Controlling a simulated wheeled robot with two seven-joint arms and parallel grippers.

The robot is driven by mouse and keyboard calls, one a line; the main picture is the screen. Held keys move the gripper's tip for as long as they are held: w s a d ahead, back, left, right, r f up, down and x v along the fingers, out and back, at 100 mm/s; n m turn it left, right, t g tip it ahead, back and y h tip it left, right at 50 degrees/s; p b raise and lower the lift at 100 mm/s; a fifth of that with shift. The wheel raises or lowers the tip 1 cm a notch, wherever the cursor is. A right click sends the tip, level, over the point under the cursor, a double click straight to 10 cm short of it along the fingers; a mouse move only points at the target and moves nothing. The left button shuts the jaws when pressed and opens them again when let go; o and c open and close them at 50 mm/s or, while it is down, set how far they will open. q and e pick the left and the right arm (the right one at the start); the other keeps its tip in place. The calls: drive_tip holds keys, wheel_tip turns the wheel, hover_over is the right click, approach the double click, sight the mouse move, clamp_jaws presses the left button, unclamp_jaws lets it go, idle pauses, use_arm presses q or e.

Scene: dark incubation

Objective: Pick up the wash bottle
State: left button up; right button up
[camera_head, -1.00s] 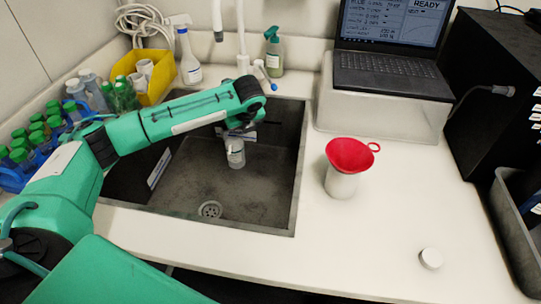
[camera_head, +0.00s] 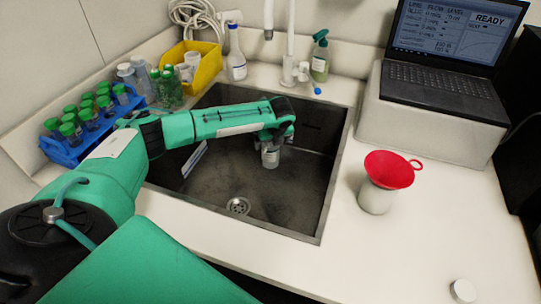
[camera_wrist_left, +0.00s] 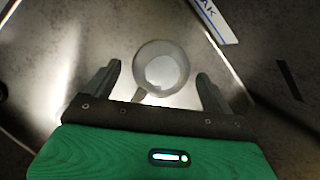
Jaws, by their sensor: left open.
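A clear bottle with a white label (camera_head: 270,158) stands in the sink (camera_head: 205,198); it looks like the wash bottle, but its upper part is hidden by my gripper. My left gripper (camera_head: 273,140) is above it, pointing down, and is open. In the left wrist view the bottle's round outline (camera_wrist_left: 161,66) lies between the two spread fingers, with gaps on both sides. My right gripper is not in view.
A faucet (camera_head: 290,45) and a green spray bottle (camera_head: 319,58) stand behind the sink. A blue tube rack (camera_head: 70,150), a yellow bin (camera_head: 207,72) and a white spray bottle (camera_head: 236,58) are left. A red funnel (camera_head: 390,170) tops a white bottle; clear counter surrounds it.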

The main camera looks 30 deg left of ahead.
use_arm(q)
drive_tip(key=shift+x, duration=1.05)
drive_tip(key=c, duration=1.5)
drive_tip(key=shift+c, duration=0.8)
